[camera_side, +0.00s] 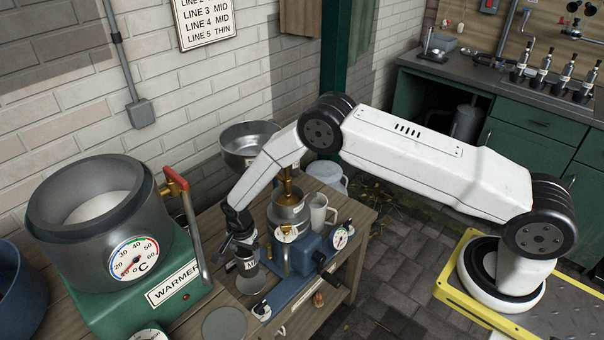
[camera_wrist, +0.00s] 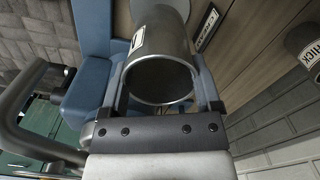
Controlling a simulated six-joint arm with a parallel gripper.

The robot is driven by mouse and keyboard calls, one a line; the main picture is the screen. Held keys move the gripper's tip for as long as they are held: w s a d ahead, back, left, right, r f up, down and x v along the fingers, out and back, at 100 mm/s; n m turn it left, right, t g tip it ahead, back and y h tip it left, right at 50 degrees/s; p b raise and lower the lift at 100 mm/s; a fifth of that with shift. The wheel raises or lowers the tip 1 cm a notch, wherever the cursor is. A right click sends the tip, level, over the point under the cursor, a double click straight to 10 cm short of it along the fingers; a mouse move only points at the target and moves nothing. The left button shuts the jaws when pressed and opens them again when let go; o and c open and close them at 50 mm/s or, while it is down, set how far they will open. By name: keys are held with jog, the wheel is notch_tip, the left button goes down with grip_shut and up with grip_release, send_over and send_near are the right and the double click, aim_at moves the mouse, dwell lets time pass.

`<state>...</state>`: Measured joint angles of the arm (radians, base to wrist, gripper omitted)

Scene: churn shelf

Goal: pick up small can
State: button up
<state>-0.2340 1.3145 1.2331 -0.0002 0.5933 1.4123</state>
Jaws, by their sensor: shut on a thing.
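The small can is a grey metal cylinder with a pale label. In the side view the small can (camera_side: 246,267) is upright at the left of the blue machine, under my gripper (camera_side: 243,245). In the wrist view the can (camera_wrist: 162,38) shows its open, round, dark mouth. The fingers of my gripper (camera_wrist: 162,88) lie on both sides of the can and are shut on it. I cannot tell whether the can's base touches the surface below.
The blue machine (camera_side: 301,257) with a dial stands close at the can's right. The green warmer (camera_side: 130,292) with a large pot (camera_side: 75,245) stands left. A flat grey disc (camera_side: 224,325) lies in front.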

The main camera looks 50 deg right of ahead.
jog(key=shift+r, duration=2.3)
